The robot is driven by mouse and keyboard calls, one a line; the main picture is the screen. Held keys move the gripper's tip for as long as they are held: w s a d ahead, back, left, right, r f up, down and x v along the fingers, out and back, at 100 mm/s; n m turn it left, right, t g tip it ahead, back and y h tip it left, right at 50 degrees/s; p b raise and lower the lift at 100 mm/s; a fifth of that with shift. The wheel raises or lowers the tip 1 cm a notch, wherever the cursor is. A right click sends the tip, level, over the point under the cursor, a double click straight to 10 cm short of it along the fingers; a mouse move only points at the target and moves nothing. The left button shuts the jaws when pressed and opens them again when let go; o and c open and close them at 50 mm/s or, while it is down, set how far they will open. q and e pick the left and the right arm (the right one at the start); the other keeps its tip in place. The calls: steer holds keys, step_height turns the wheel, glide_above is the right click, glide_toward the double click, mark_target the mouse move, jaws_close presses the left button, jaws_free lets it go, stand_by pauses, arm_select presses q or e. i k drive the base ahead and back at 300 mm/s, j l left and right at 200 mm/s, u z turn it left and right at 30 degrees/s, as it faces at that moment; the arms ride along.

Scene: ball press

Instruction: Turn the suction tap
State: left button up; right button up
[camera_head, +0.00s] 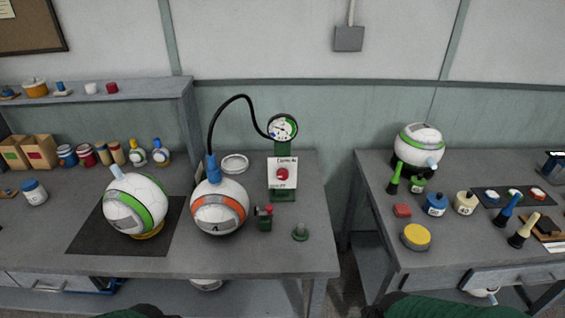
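A small green fitting with a red top (264,217), which looks like a tap, stands on the left table (300,255), just right of a white ball with an orange band (219,208). A blue connector (211,167) sits on top of this ball, and a black hose (226,103) runs from it to a round gauge (283,128). The gauge is on a green stand with a white card and a red knob (283,174). I cannot tell for sure which red part is the suction tap. Neither gripper shows.
A white ball with a green band (136,203) rests on a dark mat (85,238) at the left. A gap separates the right table (376,180), which holds another ball (420,145), pots and brushes.

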mark_target(282, 174)
steer(key=i+u, duration=0.2)
steer(key=u, duration=0.3)
steer(key=i+l+u, duration=0.15)
steer(key=u, duration=0.35)
